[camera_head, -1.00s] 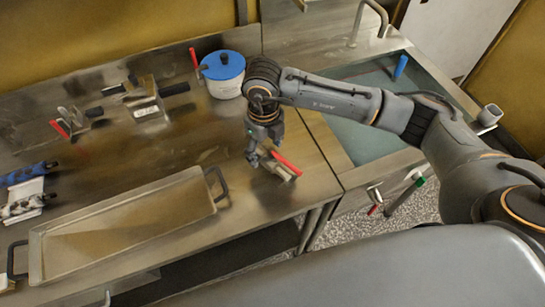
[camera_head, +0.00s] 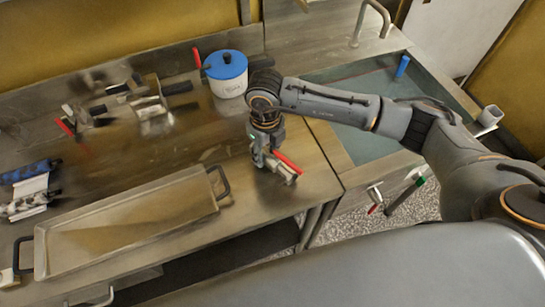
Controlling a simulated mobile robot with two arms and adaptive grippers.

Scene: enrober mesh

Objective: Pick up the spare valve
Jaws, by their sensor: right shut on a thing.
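The spare valve (camera_head: 284,173) is a small metal piece with a red lever handle, near the front right of the steel table. My right gripper (camera_head: 265,157) points down and is shut on the valve at its left side. The red handle sticks out to the right of the fingers. The gripper hides part of the valve body. I cannot tell whether the valve touches the table. My left gripper is not in view.
A long metal tray (camera_head: 128,222) with dark handles lies left of the valve. A white pot with a blue lid (camera_head: 226,72) stands behind the gripper. Metal fittings (camera_head: 150,105) sit at the back left. A sink basin (camera_head: 372,140) is at right.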

